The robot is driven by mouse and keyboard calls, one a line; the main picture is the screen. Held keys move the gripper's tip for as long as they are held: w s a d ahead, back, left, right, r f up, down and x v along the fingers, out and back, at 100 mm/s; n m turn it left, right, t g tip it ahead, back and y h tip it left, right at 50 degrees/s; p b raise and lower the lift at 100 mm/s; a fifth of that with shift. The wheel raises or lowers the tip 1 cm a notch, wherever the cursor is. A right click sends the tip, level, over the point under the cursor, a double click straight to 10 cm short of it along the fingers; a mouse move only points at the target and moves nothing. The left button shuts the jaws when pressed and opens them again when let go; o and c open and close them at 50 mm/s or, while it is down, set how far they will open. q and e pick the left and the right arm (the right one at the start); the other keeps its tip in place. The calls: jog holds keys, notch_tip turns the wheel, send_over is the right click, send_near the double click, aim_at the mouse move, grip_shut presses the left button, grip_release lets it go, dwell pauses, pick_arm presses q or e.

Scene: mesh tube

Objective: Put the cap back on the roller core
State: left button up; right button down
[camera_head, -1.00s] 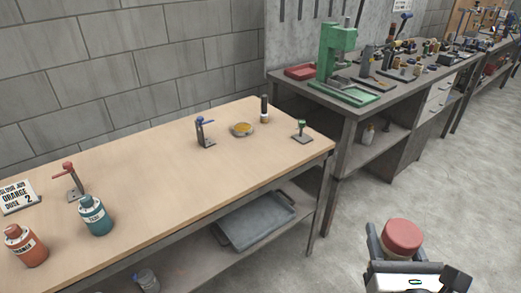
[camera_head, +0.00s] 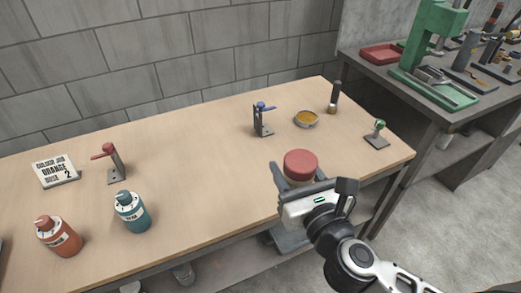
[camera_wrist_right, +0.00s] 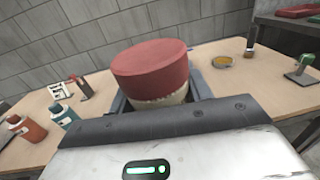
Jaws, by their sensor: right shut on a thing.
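My right gripper (camera_head: 297,186) is shut on a red round piece (camera_head: 300,163) with a pale lower part, and holds it upright in front of the table. In the right wrist view the same red piece (camera_wrist_right: 152,68) sits between the fingers, its pale underside partly hidden by them. I cannot tell from its look whether it is the cap or the roller core. An upright dark cylinder with a paler lower end (camera_head: 335,97) stands at the table's back right, apart from the gripper. My left gripper is not in view.
The wooden table (camera_head: 210,185) holds a blue-handled stand (camera_head: 262,120), a dish of orange stuff (camera_head: 306,119), a green-knobbed stand (camera_head: 377,134), a red-handled stand (camera_head: 113,163), a teal bottle (camera_head: 131,212), an orange bottle (camera_head: 58,237) and a sign (camera_head: 55,171). Its middle is clear.

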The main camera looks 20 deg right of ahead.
jog(key=shift+w+a, duration=0.3)
jog(key=shift+w, duration=0.05)
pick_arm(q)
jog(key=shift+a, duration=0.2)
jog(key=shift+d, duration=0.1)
pick_arm(e)
jog(key=shift+s+r, duration=0.1)
jog(key=shift+s, duration=0.05)
pick_arm(q)
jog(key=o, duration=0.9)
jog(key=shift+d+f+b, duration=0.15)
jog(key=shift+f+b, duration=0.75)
jog(key=shift+b, duration=0.2)
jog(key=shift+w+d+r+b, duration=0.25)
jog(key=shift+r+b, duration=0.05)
jog(key=shift+b, duration=0.4)
pick_arm(e)
jog(key=w+d+f+m+h, duration=0.1)
jog(key=w+d, duration=0.4)
jog(key=w, duration=0.3)
jog(key=shift+w+d+h, duration=0.3)
jog(key=shift+d+h, duration=0.1)
